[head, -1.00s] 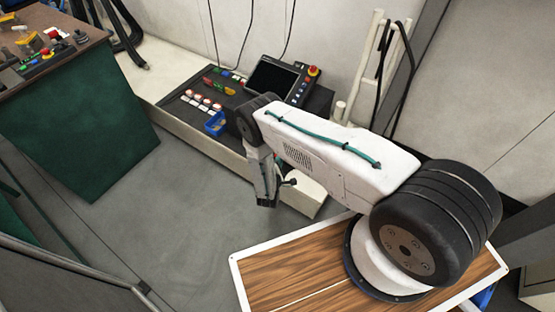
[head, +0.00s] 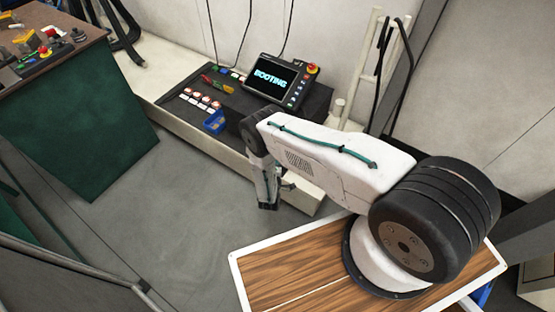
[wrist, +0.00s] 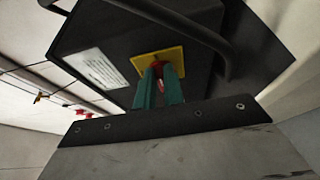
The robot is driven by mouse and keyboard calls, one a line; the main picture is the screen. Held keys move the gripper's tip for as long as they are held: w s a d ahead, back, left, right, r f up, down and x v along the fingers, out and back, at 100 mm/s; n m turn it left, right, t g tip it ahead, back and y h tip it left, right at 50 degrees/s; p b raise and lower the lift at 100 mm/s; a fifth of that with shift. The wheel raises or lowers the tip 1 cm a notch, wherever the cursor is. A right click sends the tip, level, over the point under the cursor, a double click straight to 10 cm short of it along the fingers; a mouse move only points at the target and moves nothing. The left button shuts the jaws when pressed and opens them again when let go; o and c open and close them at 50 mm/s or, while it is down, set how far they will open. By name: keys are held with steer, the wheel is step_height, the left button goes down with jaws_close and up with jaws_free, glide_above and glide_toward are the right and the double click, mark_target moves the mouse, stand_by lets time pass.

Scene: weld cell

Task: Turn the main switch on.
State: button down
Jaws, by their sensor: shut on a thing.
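The main switch has a yellow plate (wrist: 172,54) on the face of a black box (wrist: 112,35) in the wrist view, with a red handle partly hidden by my fingers. My gripper (wrist: 160,88), with green fingers, is shut on the red handle in front of the plate. In the head view my gripper (head: 268,206) points down beside the light bench, and I cannot make out the switch there. A screen (head: 272,78) on the bench is lit and reads "BOOTING".
The bench (head: 180,125) along the wall carries a dark panel with several white-and-red buttons and a blue bin (head: 214,122). A red stop knob (head: 313,69) sits at the screen's corner. A green-sided worktable (head: 80,140) stands left. The grey floor between is clear.

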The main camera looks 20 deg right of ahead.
steer(key=shift+w+d+r, duration=0.1)
steer(key=shift+w+r, duration=0.15)
steer(key=shift+w, duration=0.15)
steer(key=c, duration=1.5)
jaws_free()
steer(key=shift+d, duration=0.1)
steer(key=shift+s+a+f, duration=0.2)
steer(key=shift+s+a, duration=0.05)
steer(key=shift+s, duration=0.05)
steer(key=v, duration=0.7)
steer(key=shift+s+a, duration=0.2)
steer(key=shift+s, duration=0.1)
